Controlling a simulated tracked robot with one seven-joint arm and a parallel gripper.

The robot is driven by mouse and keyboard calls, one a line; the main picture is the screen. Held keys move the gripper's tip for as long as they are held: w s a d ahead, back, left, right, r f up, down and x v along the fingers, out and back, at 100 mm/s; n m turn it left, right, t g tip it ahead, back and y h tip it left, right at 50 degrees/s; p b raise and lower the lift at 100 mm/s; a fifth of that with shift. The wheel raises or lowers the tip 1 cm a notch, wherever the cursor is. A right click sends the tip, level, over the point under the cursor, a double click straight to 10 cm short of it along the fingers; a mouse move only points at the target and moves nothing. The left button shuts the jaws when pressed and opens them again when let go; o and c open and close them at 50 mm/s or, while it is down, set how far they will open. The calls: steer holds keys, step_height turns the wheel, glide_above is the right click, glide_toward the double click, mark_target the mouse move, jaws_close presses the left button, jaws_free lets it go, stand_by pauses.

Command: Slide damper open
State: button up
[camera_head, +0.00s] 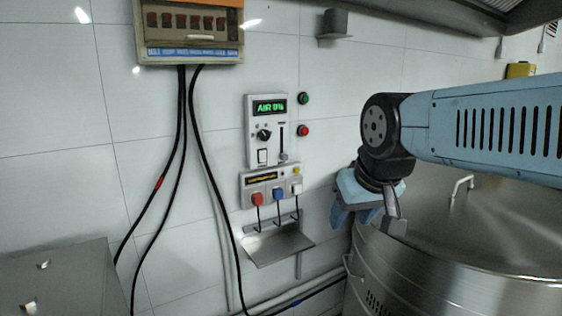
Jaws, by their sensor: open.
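A white control panel (267,118) is on the tiled wall, with a green display reading "AIR 0%". On its right side is a vertical slot with a slider knob (283,157) at the bottom end; I take this as the damper control. A black rotary knob (264,135) and a white rocker switch (262,156) sit to its left. My gripper (367,224) points downward, right of the panel and lower than the slider, apart from it. It is open, and nothing shows between its fingers.
Below the panel, a socket box (269,185) holds red, blue and white plugs above a metal shelf (278,243). Green and red buttons (303,131) are right of the panel. A large steel vessel (450,265) stands under my arm. Cables hang from a fuse box (190,30).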

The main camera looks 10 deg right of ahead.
steer(key=w+d+t, duration=0.2)
steer(key=w, duration=0.7)
steer(key=w+d+t, duration=0.2)
steer(key=w, duration=0.6)
steer(key=n+t+y, duration=0.4)
steer(key=t+y, duration=0.3)
steer(key=t, duration=0.5)
glide_toward(286, 158)
steer(key=x, duration=0.9)
steer(key=shift+c, duration=0.4)
jaws_close()
